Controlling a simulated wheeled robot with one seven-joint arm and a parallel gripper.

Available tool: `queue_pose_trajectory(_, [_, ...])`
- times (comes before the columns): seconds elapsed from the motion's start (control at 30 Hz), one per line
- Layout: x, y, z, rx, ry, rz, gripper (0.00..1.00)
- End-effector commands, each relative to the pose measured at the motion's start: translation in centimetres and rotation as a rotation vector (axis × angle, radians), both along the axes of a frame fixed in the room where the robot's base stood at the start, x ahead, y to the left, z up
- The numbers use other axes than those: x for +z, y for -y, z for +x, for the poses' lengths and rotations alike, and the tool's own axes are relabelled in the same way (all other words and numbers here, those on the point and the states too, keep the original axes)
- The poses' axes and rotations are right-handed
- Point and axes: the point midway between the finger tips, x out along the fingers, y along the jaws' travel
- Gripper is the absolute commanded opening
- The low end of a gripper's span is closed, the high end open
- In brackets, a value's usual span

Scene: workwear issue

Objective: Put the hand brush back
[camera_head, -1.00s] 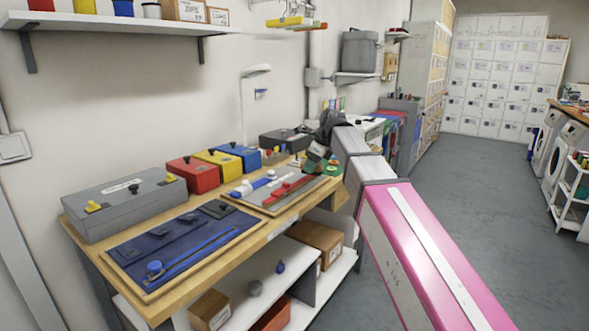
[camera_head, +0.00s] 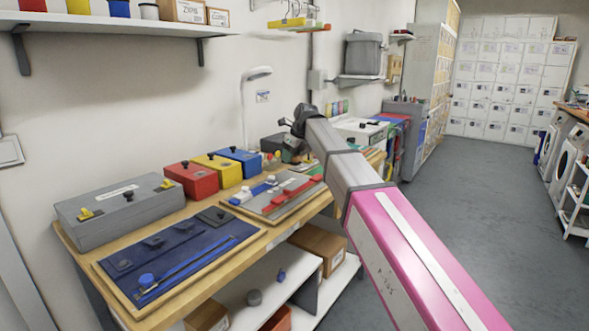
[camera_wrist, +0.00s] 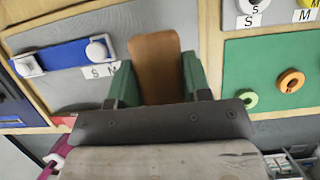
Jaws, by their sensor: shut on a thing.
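The hand brush shows in the wrist view as a brown wooden piece (camera_wrist: 157,65) with a rounded end, between the two green fingers of my gripper (camera_wrist: 157,85). My gripper is shut on it. In the head view my gripper (camera_head: 292,150) is over the far part of the workbench, past the grey board. The brush is too small and covered to make out there. In the wrist view a grey board (camera_wrist: 60,20) with a blue bar and white knobs lies below at left. A green board (camera_wrist: 250,68) with orange and green rings lies at right.
The workbench (camera_head: 258,243) also bears a dark blue board (camera_head: 180,245), the grey board with red and blue pieces, a grey case (camera_head: 120,212) and red, yellow and blue boxes. A lamp (camera_head: 243,110) stands behind the bench. The floor to the right is clear.

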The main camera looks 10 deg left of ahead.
Motion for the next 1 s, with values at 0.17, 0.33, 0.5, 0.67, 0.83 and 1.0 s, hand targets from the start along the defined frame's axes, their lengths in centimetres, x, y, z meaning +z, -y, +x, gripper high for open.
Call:
queue_pose_trajectory(0.17, [-1.5,0.3,2.6,-0.001,0.000,0.000,0.22])
queue_pose_trajectory(0.33, [-2.1,0.5,3.2,0.001,0.000,0.000,0.22])
queue_pose_trajectory(0.5, [-3.9,0.6,3.1,0.001,-0.001,-0.001,0.22])
queue_pose_trajectory(0.67, [-5.9,0.6,3.1,0.001,-0.001,0.000,0.22])
queue_pose_trajectory(0.83, [-6.0,0.5,3.1,0.001,0.000,0.001,0.22])
queue_pose_trajectory(1.0, [-6.1,0.5,3.1,0.001,-0.001,0.000,0.22])
